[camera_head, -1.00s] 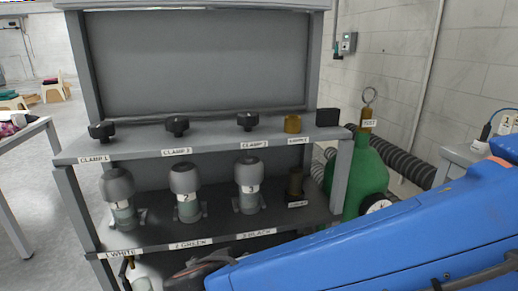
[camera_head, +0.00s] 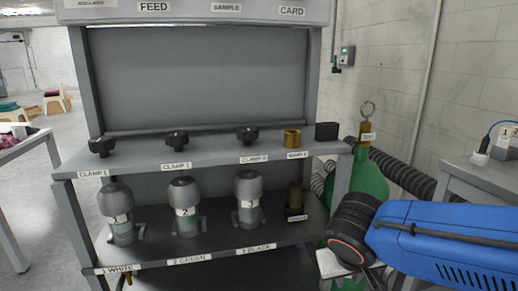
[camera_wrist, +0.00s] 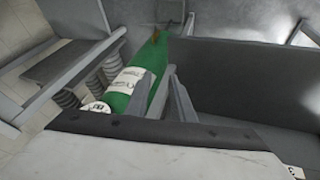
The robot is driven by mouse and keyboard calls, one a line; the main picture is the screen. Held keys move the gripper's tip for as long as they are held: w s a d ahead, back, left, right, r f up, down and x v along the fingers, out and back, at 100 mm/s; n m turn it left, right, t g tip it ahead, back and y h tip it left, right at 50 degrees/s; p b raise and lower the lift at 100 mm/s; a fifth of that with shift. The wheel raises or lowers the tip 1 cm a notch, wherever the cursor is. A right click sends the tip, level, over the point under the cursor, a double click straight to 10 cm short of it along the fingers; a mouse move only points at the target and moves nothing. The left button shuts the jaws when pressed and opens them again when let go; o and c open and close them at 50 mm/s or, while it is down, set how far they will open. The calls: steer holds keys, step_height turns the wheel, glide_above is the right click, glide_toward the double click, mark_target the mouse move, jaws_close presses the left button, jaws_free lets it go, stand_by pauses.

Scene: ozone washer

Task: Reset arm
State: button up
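My blue arm (camera_head: 450,250) comes in from the lower right in the head view, with a dark round joint (camera_head: 350,232) in front of the green gas cylinder (camera_head: 370,183). My gripper's fingers are not clear in the head view. In the wrist view my gripper (camera_wrist: 160,76) shows two grey fingers standing apart, with nothing clearly held between them. The green cylinder, with a white label (camera_wrist: 125,82), lies beyond the fingers in that view. A pale surface fills the bottom of the wrist view.
A grey rack (camera_head: 60,172) stands left of my arm. A corrugated black hose (camera_head: 405,175) runs behind the cylinder. A grey table (camera_head: 485,178) stands at right.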

steer(key=s+d+y, duration=0.2)
steer(key=s+d, duration=0.4)
steer(key=d, duration=0.2)
steer(key=shift+s+d+r+m+y, duration=0.2)
steer(key=shift+s+r+m+y, duration=0.1)
steer(key=shift+s+m, duration=0.1)
